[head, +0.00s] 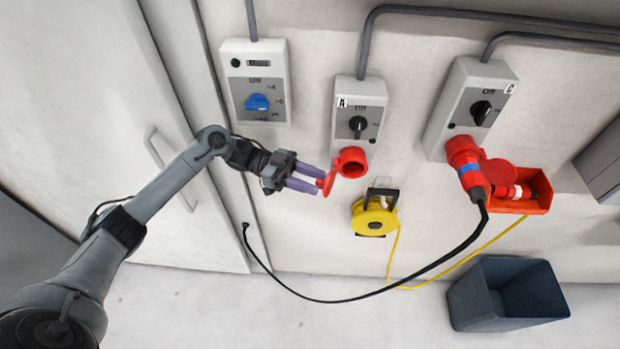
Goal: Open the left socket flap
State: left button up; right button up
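The left socket (354,163) is a red round socket under the grey box marked A (358,103). Its red flap (329,182) stands swung out to the left, and the socket's dark red mouth shows. My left gripper (321,182) has two purple fingers with a gap between them. Their tips are at the flap's left side, touching it or very close; I cannot tell which. Nothing shows between the fingers. My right gripper is not in view.
The box marked C (473,103) has a red plug (470,171) in its socket, with a black cable (424,270) hanging down. A yellow cable reel (374,217) hangs below the left socket. A red bin (541,183), a dark bin (480,306) and a blue-switch box (254,82) are nearby.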

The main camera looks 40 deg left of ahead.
pick_arm(q)
jog(key=d+r, duration=1.1)
jog(key=shift+s+d, duration=0.15)
jog(key=shift+d, duration=0.2)
dwell(0.5)
